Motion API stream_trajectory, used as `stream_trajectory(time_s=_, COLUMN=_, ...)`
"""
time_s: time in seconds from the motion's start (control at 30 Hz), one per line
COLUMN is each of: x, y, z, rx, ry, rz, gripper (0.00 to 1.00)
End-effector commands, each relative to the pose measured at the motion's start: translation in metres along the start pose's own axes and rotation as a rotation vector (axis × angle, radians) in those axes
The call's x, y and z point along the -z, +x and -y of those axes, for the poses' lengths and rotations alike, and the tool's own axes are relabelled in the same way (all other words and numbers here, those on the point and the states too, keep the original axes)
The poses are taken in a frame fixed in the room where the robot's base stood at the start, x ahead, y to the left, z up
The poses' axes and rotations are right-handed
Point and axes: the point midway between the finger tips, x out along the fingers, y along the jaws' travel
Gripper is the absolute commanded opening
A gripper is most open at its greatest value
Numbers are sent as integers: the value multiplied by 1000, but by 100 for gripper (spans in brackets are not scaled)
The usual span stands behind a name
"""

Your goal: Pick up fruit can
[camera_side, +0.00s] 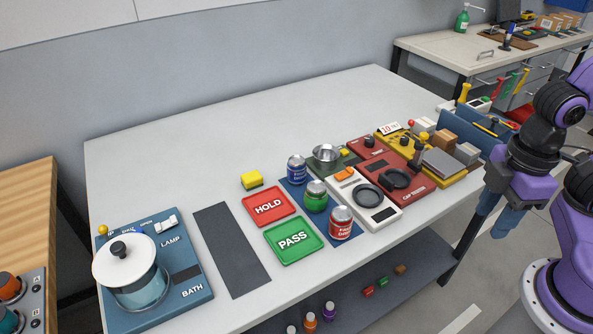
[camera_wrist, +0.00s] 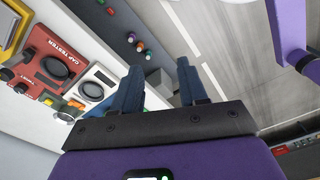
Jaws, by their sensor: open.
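Three cans stand upright in a row on a blue mat (camera_side: 293,191) on the table. They are a blue can (camera_side: 297,171), a green can (camera_side: 316,197) and a red can (camera_side: 341,224) nearest the front edge. The red can has white lettering too small to read surely, so I cannot tell for certain which is the fruit can. My gripper (camera_side: 487,220) is off to the right, beyond the table's right edge and well apart from the cans. In the wrist view its two blue fingers (camera_wrist: 158,75) are spread with nothing between them.
A lower shelf (camera_side: 345,306) holds small items.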

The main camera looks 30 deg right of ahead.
Motion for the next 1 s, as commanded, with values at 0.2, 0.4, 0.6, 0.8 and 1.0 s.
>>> stream_trajectory(time_s=0.2, x=0, y=0, z=0, rx=0, ry=0, rz=0, gripper=43)
stream_trajectory(time_s=0.4, x=0, y=0, z=0, rx=0, ry=0, rz=0, gripper=84)
stream_trajectory(time_s=0.6, x=0, y=0, z=0, rx=0, ry=0, rz=0, gripper=84)
stream_trajectory(time_s=0.8, x=22, y=-4, z=-10, rx=-28, ry=-44, rz=26, gripper=84)
stream_trajectory(time_s=1.0, x=96, y=-10, z=-47, rx=-124, ry=-198, rz=124, gripper=84)
